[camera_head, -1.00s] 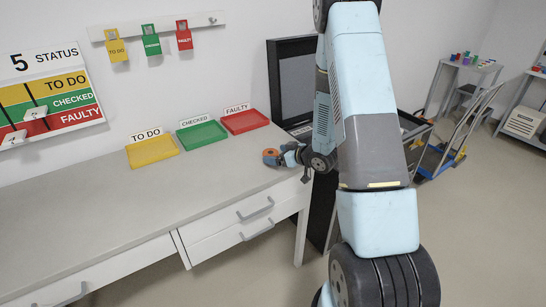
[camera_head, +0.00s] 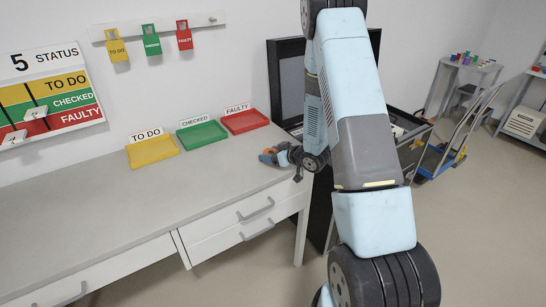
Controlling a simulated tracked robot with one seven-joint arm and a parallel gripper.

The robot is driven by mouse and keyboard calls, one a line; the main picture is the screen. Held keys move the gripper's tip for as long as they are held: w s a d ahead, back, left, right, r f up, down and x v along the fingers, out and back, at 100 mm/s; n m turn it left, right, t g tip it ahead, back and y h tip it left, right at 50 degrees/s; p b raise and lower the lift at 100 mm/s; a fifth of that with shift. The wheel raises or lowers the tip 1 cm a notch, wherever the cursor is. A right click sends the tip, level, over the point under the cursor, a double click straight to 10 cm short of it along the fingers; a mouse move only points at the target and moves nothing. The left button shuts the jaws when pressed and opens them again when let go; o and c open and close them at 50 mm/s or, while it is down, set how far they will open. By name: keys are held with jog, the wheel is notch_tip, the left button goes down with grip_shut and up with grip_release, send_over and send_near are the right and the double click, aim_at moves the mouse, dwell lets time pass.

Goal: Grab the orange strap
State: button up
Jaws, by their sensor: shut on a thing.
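The orange strap (camera_head: 265,158) shows as a small orange patch at the right end of the grey bench top, in front of the red tray. My gripper (camera_head: 269,154) is at the strap, low over the bench, and is shut on it. The fingers and my wrist hide much of the strap. I cannot tell whether the strap still touches the bench.
A yellow tray (camera_head: 152,151), green tray (camera_head: 202,135) and red tray (camera_head: 245,121) stand along the bench's back edge. A dark cabinet (camera_head: 292,80) stands behind the bench's right end. The bench top (camera_head: 110,205) is clear on the left.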

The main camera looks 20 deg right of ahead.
jog(key=shift+c, duration=1.3)
